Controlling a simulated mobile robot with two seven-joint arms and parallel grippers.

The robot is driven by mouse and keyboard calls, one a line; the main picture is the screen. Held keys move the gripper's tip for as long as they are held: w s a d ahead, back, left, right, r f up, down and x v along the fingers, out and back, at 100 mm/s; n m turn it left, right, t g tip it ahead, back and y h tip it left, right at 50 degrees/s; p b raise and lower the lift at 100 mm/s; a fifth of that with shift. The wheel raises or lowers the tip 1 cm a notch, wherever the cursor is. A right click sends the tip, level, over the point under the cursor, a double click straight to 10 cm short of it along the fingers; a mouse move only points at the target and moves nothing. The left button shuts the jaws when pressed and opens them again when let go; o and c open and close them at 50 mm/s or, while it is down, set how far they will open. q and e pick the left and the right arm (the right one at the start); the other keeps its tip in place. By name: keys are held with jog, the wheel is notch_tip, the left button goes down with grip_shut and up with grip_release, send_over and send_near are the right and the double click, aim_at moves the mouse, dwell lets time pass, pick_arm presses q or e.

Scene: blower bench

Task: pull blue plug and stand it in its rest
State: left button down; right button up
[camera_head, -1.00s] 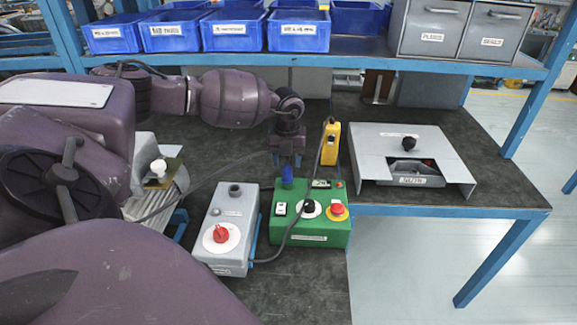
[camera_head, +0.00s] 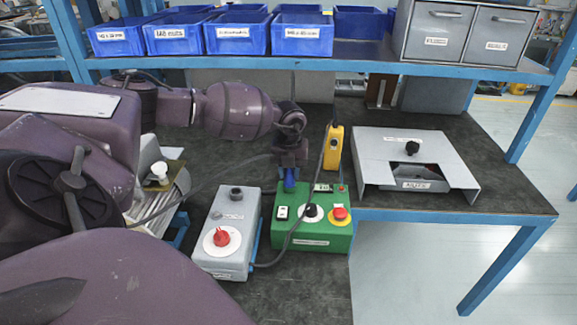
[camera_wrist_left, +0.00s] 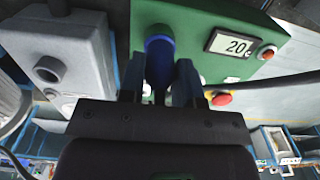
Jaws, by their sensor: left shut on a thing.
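The blue plug (camera_head: 290,182) stands upright on the green box (camera_head: 322,232), near its back left corner. In the left wrist view the plug (camera_wrist_left: 158,58) is between the two dark fingers. My left gripper (camera_head: 289,174) comes down from above and is shut on the plug, partly hiding it. The plug's lower end is hidden, and it still appears to be in the box. A grey box (camera_head: 227,255) beside it has a round, dark-mouthed collar (camera_head: 236,192) on top and a red knob (camera_head: 221,237). My right gripper is not in view.
A dark cable crosses the green box. A yellow pendant (camera_head: 333,150) stands behind it. A grey slotted stand (camera_head: 440,150) is at right. Bench surface is bare in front of the boxes.

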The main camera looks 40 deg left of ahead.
pick_arm(q)
jog(key=shift+r+p, duration=0.1)
jog(key=shift+p, duration=0.25)
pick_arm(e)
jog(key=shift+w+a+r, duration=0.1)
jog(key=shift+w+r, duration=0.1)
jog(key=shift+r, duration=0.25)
pick_arm(q)
jog(key=shift+s+d+r, duration=0.1)
jog(key=shift+r, duration=0.1)
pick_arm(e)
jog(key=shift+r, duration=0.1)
pick_arm(q)
jog(key=shift+r, duration=0.1)
jog(key=shift+r+p, duration=1.15)
jog(key=shift+r, duration=0.6)
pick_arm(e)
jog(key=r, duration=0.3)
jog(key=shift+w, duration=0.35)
